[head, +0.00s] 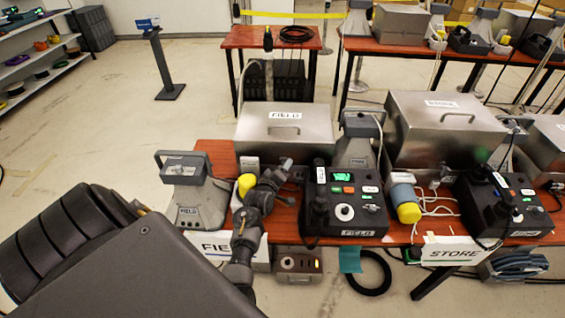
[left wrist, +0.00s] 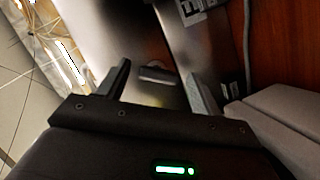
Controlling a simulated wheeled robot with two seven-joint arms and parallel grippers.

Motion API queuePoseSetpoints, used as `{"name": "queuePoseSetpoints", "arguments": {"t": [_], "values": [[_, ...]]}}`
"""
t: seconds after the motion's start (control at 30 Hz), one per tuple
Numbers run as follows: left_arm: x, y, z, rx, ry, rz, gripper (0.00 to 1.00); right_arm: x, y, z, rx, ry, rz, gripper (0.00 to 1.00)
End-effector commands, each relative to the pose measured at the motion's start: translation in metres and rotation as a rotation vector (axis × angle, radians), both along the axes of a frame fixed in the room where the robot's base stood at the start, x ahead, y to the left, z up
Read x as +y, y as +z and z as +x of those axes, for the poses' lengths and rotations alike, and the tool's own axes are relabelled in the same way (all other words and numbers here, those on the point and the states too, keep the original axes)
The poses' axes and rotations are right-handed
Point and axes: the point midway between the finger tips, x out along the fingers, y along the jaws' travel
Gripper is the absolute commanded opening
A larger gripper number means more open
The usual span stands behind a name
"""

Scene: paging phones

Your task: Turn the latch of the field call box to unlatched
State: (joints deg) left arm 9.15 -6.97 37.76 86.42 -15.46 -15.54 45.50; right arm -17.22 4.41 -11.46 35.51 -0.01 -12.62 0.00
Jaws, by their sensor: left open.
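The field call box (head: 255,135) is a silver metal box with a FIELD label and a lid handle, shut, on the red-brown table. My left gripper (head: 288,182) is small in the head view, just in front of the box's front face. In the left wrist view my left gripper (left wrist: 158,85) is open, its two fingers apart and nothing clearly held. A small pale metal piece, which looks like the latch (left wrist: 157,73), shows between the fingers on the box's metal face (left wrist: 145,35). I cannot tell its turn or any contact. My right gripper is out of view.
A grey horn unit (head: 195,205) stands left of my gripper, and a black FIELD console (head: 345,205) stands close on its right. A yellow-ended piece (head: 246,185) is beside my wrist. More boxes, including a silver STORE box (head: 440,135), are to the right.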

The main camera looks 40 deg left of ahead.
Motion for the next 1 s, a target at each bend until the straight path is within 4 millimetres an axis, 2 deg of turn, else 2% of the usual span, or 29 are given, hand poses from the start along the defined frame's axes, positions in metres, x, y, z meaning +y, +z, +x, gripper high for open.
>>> {"name": "queuePoseSetpoints", "arguments": {"t": [0.03, 0.1, 0.5, 0.83, 1.0], "values": [[0.002, -0.004, 0.006, -0.001, 0.0, 0.001, 0.65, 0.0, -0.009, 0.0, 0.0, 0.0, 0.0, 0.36], [0.003, -0.005, 0.01, 0.0, 0.0, 0.0, 0.65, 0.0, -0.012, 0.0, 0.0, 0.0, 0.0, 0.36], [0.005, -0.003, 0.015, 0.001, -0.001, 0.001, 0.64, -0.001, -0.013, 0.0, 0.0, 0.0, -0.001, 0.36], [0.005, -0.003, 0.015, 0.002, 0.0, 0.0, 0.21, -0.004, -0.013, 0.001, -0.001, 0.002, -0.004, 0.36], [0.006, -0.003, 0.015, 0.006, 0.0, 0.007, 0.21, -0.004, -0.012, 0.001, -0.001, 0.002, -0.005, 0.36]]}}
